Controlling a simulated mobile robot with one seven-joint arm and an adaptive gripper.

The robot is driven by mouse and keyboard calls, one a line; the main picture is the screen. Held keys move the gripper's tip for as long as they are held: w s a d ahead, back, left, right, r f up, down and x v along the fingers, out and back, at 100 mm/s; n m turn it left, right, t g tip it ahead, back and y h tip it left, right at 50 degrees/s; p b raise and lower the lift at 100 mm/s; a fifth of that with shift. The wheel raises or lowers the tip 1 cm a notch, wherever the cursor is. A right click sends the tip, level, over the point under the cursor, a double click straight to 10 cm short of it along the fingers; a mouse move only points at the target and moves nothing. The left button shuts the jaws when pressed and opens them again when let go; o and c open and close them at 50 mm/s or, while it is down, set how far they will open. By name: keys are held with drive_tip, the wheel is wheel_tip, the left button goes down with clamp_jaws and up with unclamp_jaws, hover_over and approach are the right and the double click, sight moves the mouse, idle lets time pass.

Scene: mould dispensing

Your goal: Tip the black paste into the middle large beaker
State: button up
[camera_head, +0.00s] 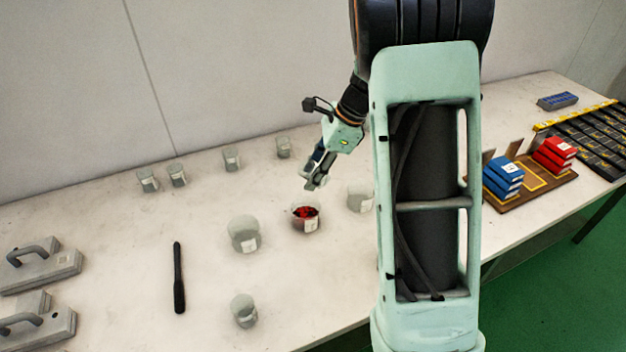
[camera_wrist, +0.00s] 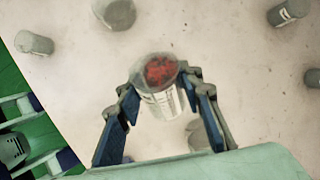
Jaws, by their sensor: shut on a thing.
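The middle large beaker (camera_head: 306,217) stands upright on the table with red matter and dark specks inside. My gripper (camera_head: 313,178) is just behind and above it in the head view. In the wrist view my gripper (camera_wrist: 158,98) is shut on a small clear beaker (camera_wrist: 160,106) with a white label. Red shows at its mouth, in line with the middle large beaker, so the two overlap there. The held beaker's tilt is hard to tell. I cannot make out black paste in it. The left large beaker (camera_head: 243,236) and the right large beaker (camera_head: 359,199) stand on either side.
Several small beakers, one (camera_head: 231,159) among them, line the back. Another small beaker (camera_head: 244,311) stands at the front. A black stick (camera_head: 179,278) and grey handled blocks (camera_head: 40,270) lie left. Blue boxes (camera_head: 503,178) and red boxes (camera_head: 553,153) stand right.

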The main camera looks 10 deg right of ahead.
drive_tip(key=y+b, duration=0.2)
drive_tip(key=y, duration=0.1)
drive_tip(key=shift+d+f+b, duration=0.1)
drive_tip(key=shift+d+b, duration=0.05)
drive_tip(key=shift+b, duration=0.15)
drive_tip(key=y+b, duration=0.1)
drive_tip(key=y, duration=0.2)
drive_tip(key=shift+r+t+b, duration=0.25)
drive_tip(key=shift+t+b, duration=0.1)
drive_tip(key=shift+t, duration=0.05)
drive_tip(key=shift+r+y+b, duration=0.25)
drive_tip(key=shift+y+b, duration=0.05)
drive_tip(key=shift+y, duration=0.8)
drive_tip(key=shift+r+y, duration=0.2)
drive_tip(key=shift+y, duration=0.1)
drive_tip(key=shift+s, duration=0.1)
